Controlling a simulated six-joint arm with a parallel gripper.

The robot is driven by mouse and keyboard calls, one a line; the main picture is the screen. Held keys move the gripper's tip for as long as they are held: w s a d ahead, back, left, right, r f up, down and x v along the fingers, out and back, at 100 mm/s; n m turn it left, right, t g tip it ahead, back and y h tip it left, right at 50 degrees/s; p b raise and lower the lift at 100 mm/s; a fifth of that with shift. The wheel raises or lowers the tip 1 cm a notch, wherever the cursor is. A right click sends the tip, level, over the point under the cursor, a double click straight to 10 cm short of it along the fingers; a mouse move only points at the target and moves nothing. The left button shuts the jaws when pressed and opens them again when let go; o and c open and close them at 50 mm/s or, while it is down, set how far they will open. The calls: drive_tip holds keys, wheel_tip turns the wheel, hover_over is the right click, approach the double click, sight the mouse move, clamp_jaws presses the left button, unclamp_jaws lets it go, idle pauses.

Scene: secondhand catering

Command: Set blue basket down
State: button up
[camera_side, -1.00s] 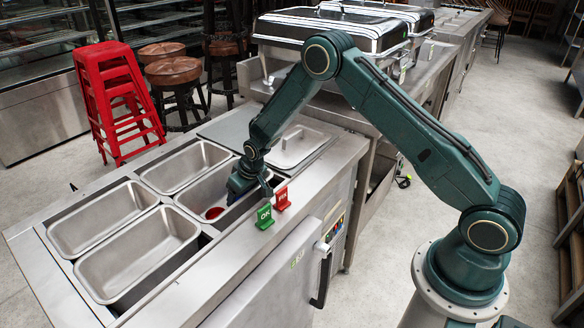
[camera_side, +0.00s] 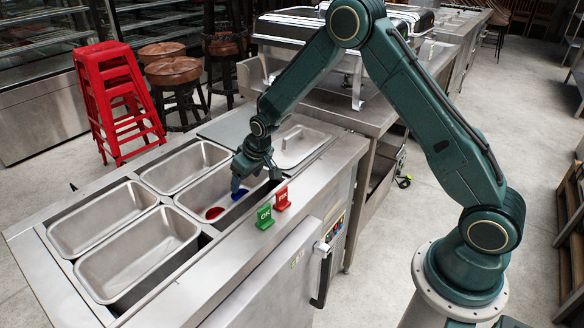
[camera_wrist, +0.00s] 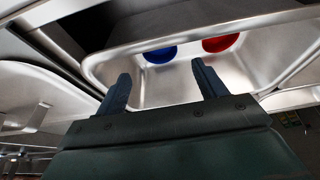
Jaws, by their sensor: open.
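The blue basket (camera_side: 240,194) is a small round blue thing resting in a steel pan (camera_side: 201,187) of the counter, partly hidden by my gripper in the side view. It also shows in the wrist view (camera_wrist: 160,54), at the far end of the pan, beyond my fingertips. A similar red round thing (camera_side: 214,212) sits beside it in the same pan and shows in the wrist view (camera_wrist: 220,43), apart from the blue one. My gripper (camera_side: 256,178) is open and empty above the pan. Its two fingers (camera_wrist: 161,72) are spread and appear clear of both.
Several steel pans are set in the counter (camera_side: 330,172), including an empty one (camera_side: 138,254) at the front left. A lidded pan (camera_side: 299,146) lies to the right. Green "OK" (camera_side: 265,216) and red "FIX" (camera_side: 282,199) signs stand on the counter's edge.

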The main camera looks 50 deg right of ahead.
drive_tip(key=shift+v, duration=2.3)
drive_tip(key=s+a+r, duration=0.1)
drive_tip(key=s+r, duration=1.4)
drive_tip(key=r, duration=0.4)
drive_tip(key=s+r+t, duration=0.1)
drive_tip(key=s+r, duration=0.2)
drive_tip(key=s, duration=1.7)
drive_tip(key=shift+s+a+r, duration=0.15)
drive_tip(key=shift+s+a, duration=0.15)
drive_tip(key=shift+a, duration=0.1)
